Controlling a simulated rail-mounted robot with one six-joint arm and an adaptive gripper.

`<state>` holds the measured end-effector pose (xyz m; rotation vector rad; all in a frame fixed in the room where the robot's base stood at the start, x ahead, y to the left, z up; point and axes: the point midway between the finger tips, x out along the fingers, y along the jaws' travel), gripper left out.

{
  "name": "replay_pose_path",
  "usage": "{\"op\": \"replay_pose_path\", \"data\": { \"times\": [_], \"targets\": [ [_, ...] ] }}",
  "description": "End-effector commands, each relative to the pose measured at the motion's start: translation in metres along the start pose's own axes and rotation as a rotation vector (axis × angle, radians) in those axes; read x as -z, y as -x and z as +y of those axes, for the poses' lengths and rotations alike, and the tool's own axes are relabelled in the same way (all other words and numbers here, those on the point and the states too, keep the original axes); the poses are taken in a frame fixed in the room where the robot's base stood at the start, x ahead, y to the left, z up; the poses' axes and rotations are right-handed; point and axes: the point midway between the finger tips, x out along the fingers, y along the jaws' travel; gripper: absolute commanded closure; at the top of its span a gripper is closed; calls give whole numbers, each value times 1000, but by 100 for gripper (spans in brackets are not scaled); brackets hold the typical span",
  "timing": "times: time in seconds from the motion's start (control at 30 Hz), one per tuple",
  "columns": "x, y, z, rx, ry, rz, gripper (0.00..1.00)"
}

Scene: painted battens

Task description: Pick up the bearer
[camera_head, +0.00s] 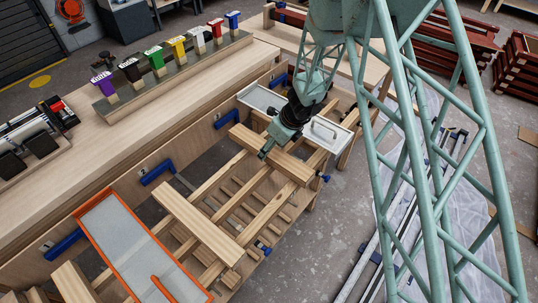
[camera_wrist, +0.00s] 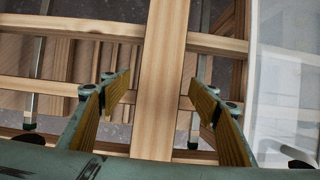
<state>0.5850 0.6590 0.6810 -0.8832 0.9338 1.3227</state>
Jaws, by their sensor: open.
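The bearer, a plain pale wooden beam (camera_head: 289,170), lies across the rails of a low wooden frame in the head view. In the wrist view the beam (camera_wrist: 160,75) runs from the top edge down between my two fingers. My gripper (camera_head: 268,148) is above the beam, pointing down. In the wrist view my gripper (camera_wrist: 160,98) is open, with one yellow-padded finger on each side of the beam and gaps showing on both sides. Whether the fingertips reach below the beam's top is hard to tell.
A second similar beam (camera_head: 198,222) lies nearer on the same frame. A white tray (camera_head: 334,143) with a handle lies just beyond the gripped-over beam; it shows at right in the wrist view (camera_wrist: 285,75). An orange-edged tray (camera_head: 103,211) lies at lower left. Blue clamps (camera_head: 157,173) line the bench side.

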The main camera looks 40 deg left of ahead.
Motion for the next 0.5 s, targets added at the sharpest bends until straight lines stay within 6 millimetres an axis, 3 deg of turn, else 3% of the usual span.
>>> {"op": "replay_pose_path", "data": {
  "times": [0.2,0.5],
  "targets": [
    [2,-21,0,-1,1,1,44],
    [0,-24,0,0,1,0,44]
  ]
}}
